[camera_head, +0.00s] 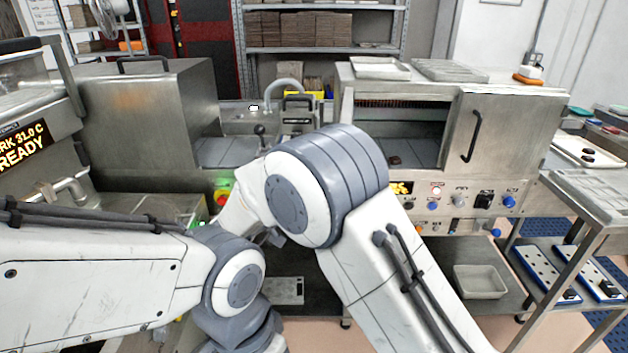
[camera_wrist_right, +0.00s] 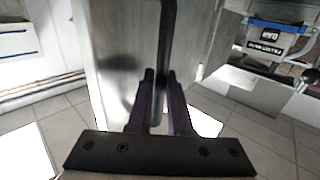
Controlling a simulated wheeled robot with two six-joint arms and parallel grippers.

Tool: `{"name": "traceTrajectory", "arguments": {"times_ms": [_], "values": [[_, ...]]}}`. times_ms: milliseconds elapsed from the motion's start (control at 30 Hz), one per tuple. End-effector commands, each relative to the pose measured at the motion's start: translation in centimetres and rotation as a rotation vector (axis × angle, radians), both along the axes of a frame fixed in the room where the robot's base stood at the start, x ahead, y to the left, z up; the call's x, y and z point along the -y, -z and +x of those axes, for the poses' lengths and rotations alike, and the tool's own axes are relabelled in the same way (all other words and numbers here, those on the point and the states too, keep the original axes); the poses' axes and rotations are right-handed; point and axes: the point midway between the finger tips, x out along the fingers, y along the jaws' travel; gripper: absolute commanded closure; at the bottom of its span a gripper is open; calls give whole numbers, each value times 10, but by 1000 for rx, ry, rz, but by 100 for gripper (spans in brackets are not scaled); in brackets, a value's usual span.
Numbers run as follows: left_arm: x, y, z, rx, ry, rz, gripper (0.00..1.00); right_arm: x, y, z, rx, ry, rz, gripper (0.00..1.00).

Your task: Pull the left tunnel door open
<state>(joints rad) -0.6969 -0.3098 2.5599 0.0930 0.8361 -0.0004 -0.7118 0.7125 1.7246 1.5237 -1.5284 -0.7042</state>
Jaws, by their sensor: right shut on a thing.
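The steel tunnel (camera_head: 510,135) stands right of centre in the head view. Its right door carries a black vertical handle (camera_head: 471,137) and is closed. Left of it the front is open, showing the dark inside (camera_head: 405,130) with a small dark item in it. The left door is not clearly seen there, my arm being in front. In the right wrist view a black bar handle (camera_wrist_right: 167,45) stands upright against a grey metal panel (camera_wrist_right: 115,60). My right gripper (camera_wrist_right: 161,85) is shut around this bar. My left gripper is out of view.
A steel hood (camera_head: 150,110) stands at the left, beside a display reading READY (camera_head: 22,142). Knobs and buttons (camera_head: 460,197) sit below the tunnel opening. A trolley with trays (camera_head: 595,190) stands at the right. A grey bin (camera_head: 480,282) is on the lower shelf.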

Motion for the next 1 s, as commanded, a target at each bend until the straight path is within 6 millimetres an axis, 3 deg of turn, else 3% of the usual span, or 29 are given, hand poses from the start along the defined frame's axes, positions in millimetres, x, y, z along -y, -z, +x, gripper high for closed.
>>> {"name": "traceTrajectory", "arguments": {"times_ms": [300, 333, 400, 1000], "values": [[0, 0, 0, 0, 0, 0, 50, -1, -4, 3, 8, -4, 0, 100], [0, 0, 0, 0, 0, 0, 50, -1, -4, 3, 9, -4, 1, 71], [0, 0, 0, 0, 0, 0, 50, -1, -4, 3, 8, -5, 1, 53], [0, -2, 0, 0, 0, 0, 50, -8, -2, -2, 4, -2, -1, 53]]}}
